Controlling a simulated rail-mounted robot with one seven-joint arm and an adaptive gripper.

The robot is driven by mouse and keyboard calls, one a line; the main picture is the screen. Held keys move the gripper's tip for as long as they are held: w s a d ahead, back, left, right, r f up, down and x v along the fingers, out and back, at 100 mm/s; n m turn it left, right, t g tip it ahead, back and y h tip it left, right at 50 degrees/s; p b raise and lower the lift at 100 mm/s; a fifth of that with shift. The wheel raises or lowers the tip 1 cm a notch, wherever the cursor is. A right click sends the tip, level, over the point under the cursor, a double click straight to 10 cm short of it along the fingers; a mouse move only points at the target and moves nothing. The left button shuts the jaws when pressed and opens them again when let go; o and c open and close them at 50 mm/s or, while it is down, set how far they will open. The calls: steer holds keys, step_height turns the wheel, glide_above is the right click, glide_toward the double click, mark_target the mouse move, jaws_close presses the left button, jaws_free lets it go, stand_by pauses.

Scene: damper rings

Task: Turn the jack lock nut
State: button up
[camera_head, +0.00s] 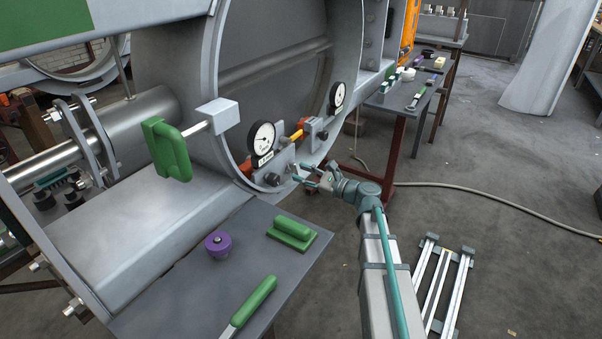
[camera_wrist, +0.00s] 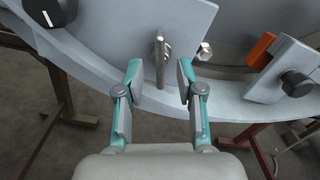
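My gripper (camera_head: 306,176) is at the lower front rim of the large ring. In the wrist view my gripper (camera_wrist: 159,78) is open, with one finger on each side of a small upright metal piece. This piece, a metal stud with a nut-like part (camera_wrist: 161,48), stands in front of a grey plate (camera_wrist: 120,22) on the rim. It looks like the jack lock nut, but I cannot be sure. The fingers appear apart from it. A hex bolt head (camera_wrist: 204,50) sits just right of the right fingertip.
A block with a black knob (camera_wrist: 297,83) and an orange part (camera_wrist: 262,48) stand to the right on the rim. A dial gauge (camera_head: 262,138) is above left of my gripper. A grey table (camera_head: 190,292) with green and purple tools is in front.

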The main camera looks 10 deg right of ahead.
steer(key=shift+s+d, duration=0.25)
steer(key=shift+s+d, duration=0.1)
stand_by(0.3)
steer(key=p+v, duration=0.1)
steer(key=v, duration=0.4)
steer(key=shift+s+d, duration=0.25)
steer(key=shift+d, duration=0.05)
steer(key=shift+o, duration=0.4)
